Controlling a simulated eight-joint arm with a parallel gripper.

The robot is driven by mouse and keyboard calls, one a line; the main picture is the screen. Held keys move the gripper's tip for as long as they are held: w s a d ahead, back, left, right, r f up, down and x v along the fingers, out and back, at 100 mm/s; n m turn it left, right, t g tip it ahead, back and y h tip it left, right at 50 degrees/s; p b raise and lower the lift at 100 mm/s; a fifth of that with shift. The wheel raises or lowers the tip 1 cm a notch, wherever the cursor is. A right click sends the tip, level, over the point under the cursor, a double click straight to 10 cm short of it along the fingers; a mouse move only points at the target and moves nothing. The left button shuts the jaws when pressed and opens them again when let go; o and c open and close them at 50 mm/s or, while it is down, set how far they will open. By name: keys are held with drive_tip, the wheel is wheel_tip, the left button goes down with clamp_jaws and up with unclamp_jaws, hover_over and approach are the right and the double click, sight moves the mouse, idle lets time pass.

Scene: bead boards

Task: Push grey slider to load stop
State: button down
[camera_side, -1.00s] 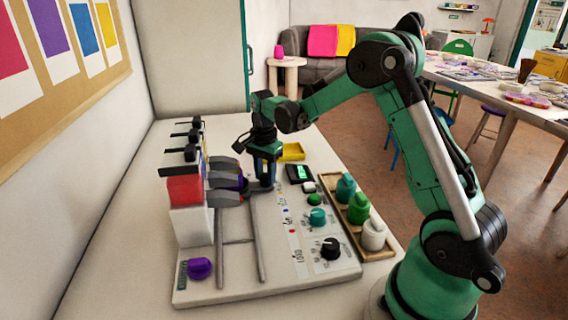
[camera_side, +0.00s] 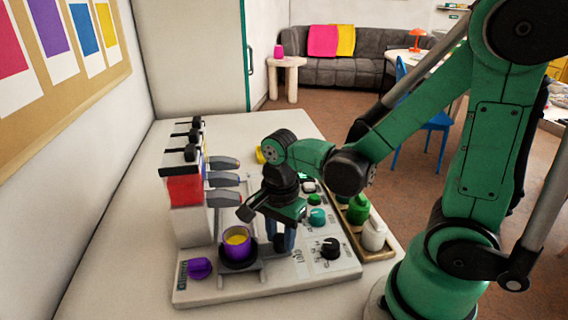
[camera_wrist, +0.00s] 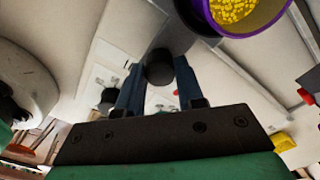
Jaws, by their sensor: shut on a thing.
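The grey slider (camera_side: 238,264) is at the front end of the two rails on the white board, near the LOAD marking. A purple cup (camera_side: 236,250) stands on it upright, with yellow beads (camera_side: 237,238) inside. My gripper (camera_side: 281,243) is right of the cup, low over the board. In the wrist view my gripper (camera_wrist: 159,82) is shut on the slider's round black knob (camera_wrist: 160,68), with a blue finger on each side. The slider's grey arm (camera_wrist: 188,33) runs from the knob to the purple cup (camera_wrist: 262,20). The load stop itself cannot be made out.
Grey dispenser levers (camera_side: 223,180) and the red-windowed dispenser (camera_side: 184,190) stand behind left. A black dial (camera_side: 331,248) and a teal knob (camera_side: 317,216) are right of my gripper. A tray with bottles (camera_side: 373,235) lies further right.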

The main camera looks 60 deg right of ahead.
drive_tip(key=shift+s+a, duration=0.65)
drive_tip(key=c, duration=0.5)
unclamp_jaws()
drive_tip(key=shift+c, duration=0.2)
drive_tip(key=shift+r, duration=0.1)
drive_tip(key=shift+r, duration=2.7)
